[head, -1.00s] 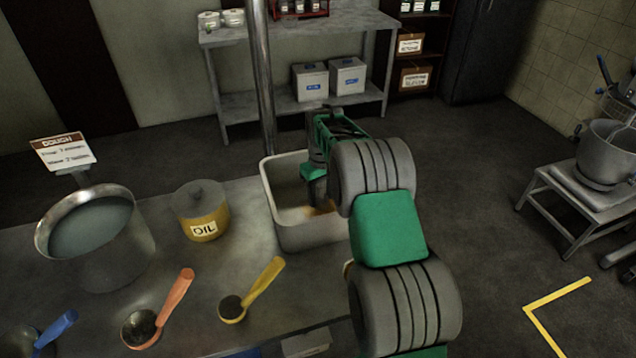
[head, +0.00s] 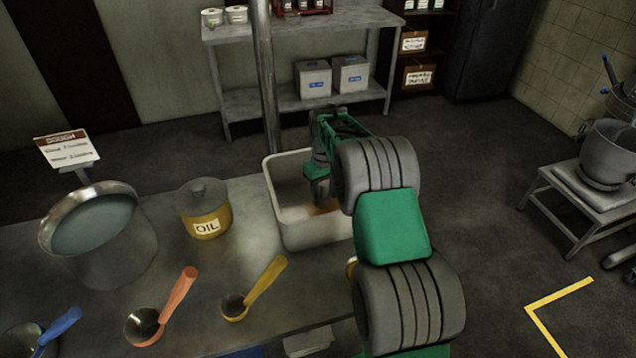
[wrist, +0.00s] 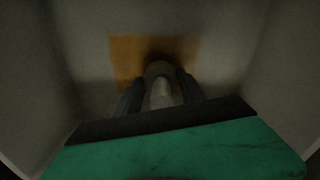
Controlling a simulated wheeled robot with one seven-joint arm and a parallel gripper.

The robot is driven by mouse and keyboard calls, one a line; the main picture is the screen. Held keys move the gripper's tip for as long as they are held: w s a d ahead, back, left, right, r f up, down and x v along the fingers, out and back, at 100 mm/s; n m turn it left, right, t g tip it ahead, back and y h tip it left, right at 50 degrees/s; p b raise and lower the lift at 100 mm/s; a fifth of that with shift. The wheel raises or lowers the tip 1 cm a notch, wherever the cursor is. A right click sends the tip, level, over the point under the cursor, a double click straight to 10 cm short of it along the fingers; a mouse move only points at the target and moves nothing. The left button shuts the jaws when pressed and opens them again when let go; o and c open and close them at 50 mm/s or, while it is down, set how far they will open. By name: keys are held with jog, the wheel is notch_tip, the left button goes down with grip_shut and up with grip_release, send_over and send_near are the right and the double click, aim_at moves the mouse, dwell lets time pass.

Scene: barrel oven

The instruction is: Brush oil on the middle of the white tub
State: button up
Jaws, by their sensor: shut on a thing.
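The white tub (head: 312,232) stands on the metal table, and its inside (wrist: 225,50) fills the wrist view. An orange-brown oil patch (wrist: 125,52) shows on the tub's floor; part of it also shows in the head view (head: 318,209). My gripper (head: 320,196) reaches down inside the tub. In the wrist view my gripper (wrist: 160,95) is shut on a pale, rounded handle, taken to be the brush (wrist: 160,72), over the lower middle of the patch. The brush's bristles are hidden. The yellow oil pot (head: 206,214), labelled OIL, stands left of the tub with its lid on.
A pot of dough (head: 100,245) with a sign stands at the far left. Ladles with blue, orange (head: 175,295) and yellow (head: 265,277) handles lie along the front. A metal pole (head: 265,80) rises behind the tub. The tub's walls surround my gripper closely.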

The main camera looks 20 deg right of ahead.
jog(key=shift+a, duration=1.25)
jog(key=shift+r+p, duration=2.25)
jog(key=shift+r, duration=1.8)
